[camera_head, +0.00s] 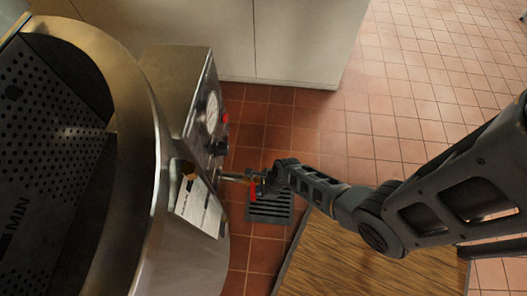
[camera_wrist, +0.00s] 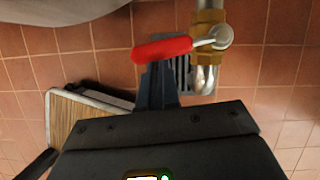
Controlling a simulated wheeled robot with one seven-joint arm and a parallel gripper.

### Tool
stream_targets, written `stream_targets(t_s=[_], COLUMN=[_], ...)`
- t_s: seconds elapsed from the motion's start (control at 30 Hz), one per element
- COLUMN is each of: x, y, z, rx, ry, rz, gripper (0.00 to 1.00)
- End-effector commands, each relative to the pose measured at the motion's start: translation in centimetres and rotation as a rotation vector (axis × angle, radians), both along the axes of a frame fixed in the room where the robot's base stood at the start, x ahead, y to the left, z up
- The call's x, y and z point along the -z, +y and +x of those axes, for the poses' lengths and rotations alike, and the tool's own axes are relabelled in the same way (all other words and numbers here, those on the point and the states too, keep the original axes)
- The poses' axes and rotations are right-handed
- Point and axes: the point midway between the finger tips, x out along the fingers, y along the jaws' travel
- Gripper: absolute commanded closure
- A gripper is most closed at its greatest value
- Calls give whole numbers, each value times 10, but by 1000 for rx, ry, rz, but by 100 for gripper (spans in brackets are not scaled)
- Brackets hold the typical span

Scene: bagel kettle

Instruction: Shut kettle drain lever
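The red drain lever (camera_wrist: 162,50) is in the upper middle of the wrist view, lying roughly across the picture. Its metal arm joins a brass valve (camera_wrist: 208,28) on its right. In the head view the red lever (camera_head: 252,191) hangs beside the drain pipe (camera_head: 232,177) of the steel kettle (camera_head: 135,110). My gripper (camera_wrist: 157,72) is right at the red lever, its fingertips at or just below the red grip. The fingers look close together, but the lever hides their tips. I cannot tell whether they touch or hold it. In the head view my gripper (camera_head: 268,182) is beside the valve.
A control box with a gauge (camera_head: 212,107) and knobs stands above the pipe. A floor grate (camera_head: 270,208) lies below the valve. A wood-topped surface (camera_head: 350,265) is at the lower right, and a pale cabinet (camera_head: 290,40) at the back. Tiled floor is open at the right.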

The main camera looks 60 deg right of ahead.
Motion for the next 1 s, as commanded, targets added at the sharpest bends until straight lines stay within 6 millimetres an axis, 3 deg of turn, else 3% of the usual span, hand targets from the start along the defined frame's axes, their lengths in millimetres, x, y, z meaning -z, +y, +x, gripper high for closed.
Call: stream_targets(t_s=[1.0], x=[0], y=[5], z=[7], rx=[45], ry=[0], rz=[0], gripper=[100])
